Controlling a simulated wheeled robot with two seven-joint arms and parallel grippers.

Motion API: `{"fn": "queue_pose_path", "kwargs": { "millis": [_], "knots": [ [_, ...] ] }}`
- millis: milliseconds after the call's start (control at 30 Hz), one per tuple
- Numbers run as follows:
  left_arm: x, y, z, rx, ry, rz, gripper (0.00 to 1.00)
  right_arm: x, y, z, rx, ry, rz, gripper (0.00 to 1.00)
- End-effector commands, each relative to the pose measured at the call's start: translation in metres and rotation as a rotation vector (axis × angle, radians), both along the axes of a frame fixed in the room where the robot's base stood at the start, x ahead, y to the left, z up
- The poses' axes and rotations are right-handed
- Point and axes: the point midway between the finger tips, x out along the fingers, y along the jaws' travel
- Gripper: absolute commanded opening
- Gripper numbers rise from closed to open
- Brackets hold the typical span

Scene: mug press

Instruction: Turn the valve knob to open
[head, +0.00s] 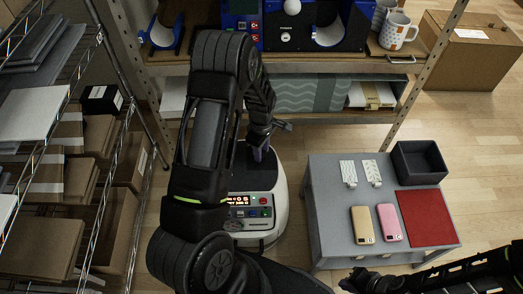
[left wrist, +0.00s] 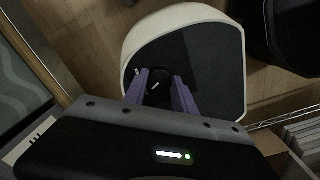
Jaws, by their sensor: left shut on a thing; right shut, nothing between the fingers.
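The valve knob (left wrist: 156,86) is a small dark round knob with a pale mark, on the dark top of a white round-edged machine (left wrist: 238,70). My left gripper (left wrist: 160,84) has its purple fingers on either side of the knob and is shut on it. In the head view my left gripper (head: 260,152) points down at the back of the same machine (head: 273,215), and my left arm hides part of it; the knob cannot be made out there. My right gripper (head: 358,284) is shut and empty at the bottom edge, by the grey table's front.
A grey table (head: 330,215) at right holds a dark bin (head: 420,162), a red mat (head: 427,218), two phone-like items and two white patterned pieces. Wire shelves with boxes stand at left. A shelf (head: 340,63) with blue machines and mugs (head: 398,30) stands behind.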

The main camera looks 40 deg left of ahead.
Motion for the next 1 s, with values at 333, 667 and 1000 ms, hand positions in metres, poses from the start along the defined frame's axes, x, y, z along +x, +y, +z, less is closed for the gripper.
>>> {"fn": "queue_pose_path", "kwargs": {
  "millis": [333, 667, 1000],
  "knots": [
    [0.0004, 0.0001, 0.0002, 0.000, -0.001, -0.001, 0.00, 0.0000, 0.0000, 0.0000, 0.000, 0.000, 0.000, 0.00],
    [0.0004, 0.0001, -0.0001, 0.000, -0.001, -0.067, 0.00, 0.0000, 0.0000, -0.0013, 0.000, 0.000, 0.000, 0.00],
    [0.0003, 0.0001, -0.0005, 0.000, -0.001, -0.288, 0.00, 0.0000, 0.0000, -0.0050, 0.000, 0.000, 0.000, 0.00]
  ]
}}
